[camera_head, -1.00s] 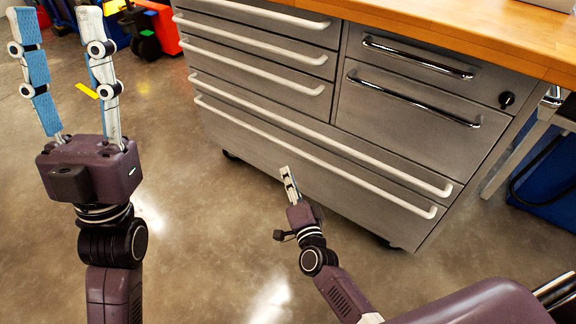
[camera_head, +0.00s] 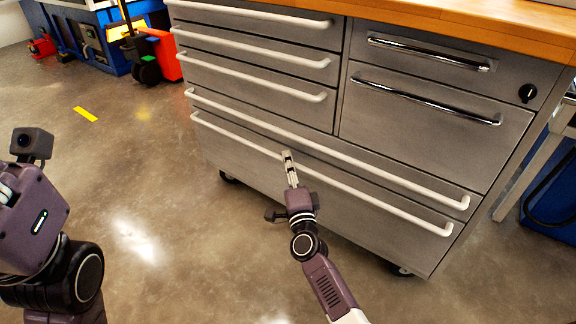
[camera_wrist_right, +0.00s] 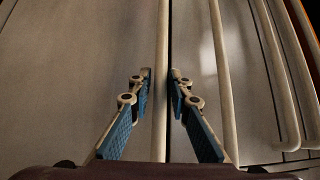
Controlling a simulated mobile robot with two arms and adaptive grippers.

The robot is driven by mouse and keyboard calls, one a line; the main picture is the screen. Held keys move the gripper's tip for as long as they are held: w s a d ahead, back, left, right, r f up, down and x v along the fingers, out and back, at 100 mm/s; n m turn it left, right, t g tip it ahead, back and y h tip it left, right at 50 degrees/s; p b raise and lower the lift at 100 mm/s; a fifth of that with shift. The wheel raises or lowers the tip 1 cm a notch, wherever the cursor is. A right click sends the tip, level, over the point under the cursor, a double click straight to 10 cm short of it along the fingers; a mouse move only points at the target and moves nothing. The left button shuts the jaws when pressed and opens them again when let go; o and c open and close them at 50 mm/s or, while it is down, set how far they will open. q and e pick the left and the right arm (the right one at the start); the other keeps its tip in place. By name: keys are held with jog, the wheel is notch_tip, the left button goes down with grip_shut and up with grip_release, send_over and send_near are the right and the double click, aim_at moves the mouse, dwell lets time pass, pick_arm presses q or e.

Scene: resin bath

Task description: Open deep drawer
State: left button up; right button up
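The grey metal cabinet has a tall, wide bottom drawer (camera_head: 345,205) with a long white bar handle (camera_head: 390,207). The drawer is shut. My right gripper (camera_head: 287,156) is at this handle. In the right wrist view, the handle (camera_wrist_right: 161,40) runs between the fingertips of my right gripper (camera_wrist_right: 160,73). The fingers stand apart, with a gap on each side of the bar; contact does not show. My left gripper's body (camera_head: 25,215) is at the left edge of the head view. Its fingers do not show.
Above are another wide drawer (camera_head: 345,165), narrower drawers at left, and two drawers with chrome handles (camera_head: 425,100) at right, all shut. A wooden top (camera_head: 450,22) overhangs them. Open floor (camera_head: 180,240) lies in front. A red and black object (camera_head: 160,55) stands back left.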

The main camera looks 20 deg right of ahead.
jog(key=shift+w, duration=0.2)
grip_shut()
jog(key=shift+s, duration=0.15)
